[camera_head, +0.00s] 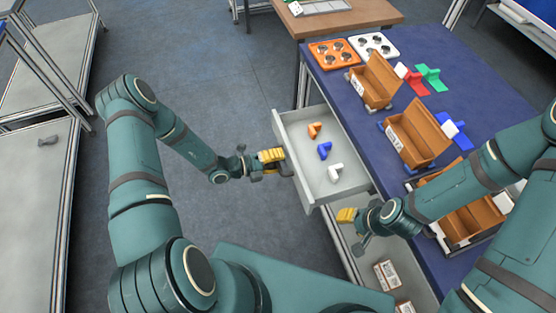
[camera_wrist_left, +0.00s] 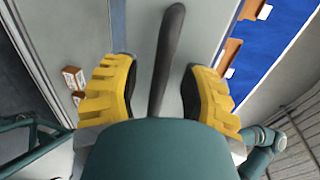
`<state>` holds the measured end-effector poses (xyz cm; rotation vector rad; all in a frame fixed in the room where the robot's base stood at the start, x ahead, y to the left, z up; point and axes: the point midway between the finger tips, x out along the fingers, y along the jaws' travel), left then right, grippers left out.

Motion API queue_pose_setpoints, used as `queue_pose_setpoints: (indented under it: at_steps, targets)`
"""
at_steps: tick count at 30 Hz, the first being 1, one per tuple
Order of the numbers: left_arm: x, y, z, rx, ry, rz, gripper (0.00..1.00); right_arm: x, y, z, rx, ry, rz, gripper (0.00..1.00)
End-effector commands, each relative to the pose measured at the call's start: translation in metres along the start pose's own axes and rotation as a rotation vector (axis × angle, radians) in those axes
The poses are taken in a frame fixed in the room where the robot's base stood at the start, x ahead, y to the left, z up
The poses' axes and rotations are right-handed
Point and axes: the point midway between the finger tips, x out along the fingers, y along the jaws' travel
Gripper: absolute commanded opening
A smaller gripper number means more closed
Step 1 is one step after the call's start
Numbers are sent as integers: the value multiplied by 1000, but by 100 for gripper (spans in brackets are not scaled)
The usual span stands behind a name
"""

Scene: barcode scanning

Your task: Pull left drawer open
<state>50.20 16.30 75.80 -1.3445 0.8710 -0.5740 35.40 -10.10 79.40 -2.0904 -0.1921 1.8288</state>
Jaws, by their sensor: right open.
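The grey drawer (camera_head: 348,187) further left in the head view stands pulled out from the blue-topped table. Orange (camera_head: 314,130), blue (camera_head: 324,150) and white (camera_head: 336,173) angled pieces lie in it. My left gripper (camera_head: 272,163) is at the drawer's front. In the left wrist view, the yellow fingers of my left gripper (camera_wrist_left: 160,92) are apart on either side of a dark handle bar (camera_wrist_left: 168,50), with gaps visible beside it. My right gripper (camera_head: 354,229) is open and empty, to the right of the drawer near the table's edge.
A second grey compartment (camera_head: 362,263), lower right, holds small white-and-brown boxes (camera_head: 386,275). The blue tabletop (camera_head: 330,80) carries several brown bins (camera_head: 415,132) and an orange holed plate (camera_head: 334,53). Floor (camera_head: 215,75) is clear left of the drawer.

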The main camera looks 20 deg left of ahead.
Motion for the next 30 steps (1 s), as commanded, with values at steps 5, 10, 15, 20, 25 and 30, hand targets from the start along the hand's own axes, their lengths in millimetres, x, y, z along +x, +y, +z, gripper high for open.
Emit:
queue_pose_setpoints:
  at_steps: [5, 10, 15, 20, 25, 30]
  targets:
    - [0, 0, 0, 0, 0, 1, 43, 0, 0, 0, 0, 0, 0, 47]
    - [-7, 1, 0, -1, -1, 1, 43, 0, 0, 0, 0, 0, 0, 47]
    - [-34, 1, 1, -1, -4, 3, 43, 0, 0, 0, 0, 0, 0, 47]
    - [-68, 0, 1, 0, -4, 3, 43, 0, 0, 0, 0, 0, 0, 47]
    - [-98, 0, 1, 1, -3, 2, 43, 0, 0, 0, 0, 0, 0, 47]
    - [-115, 0, 0, 0, -1, 2, 43, 0, 0, 0, 0, 0, 0, 47]
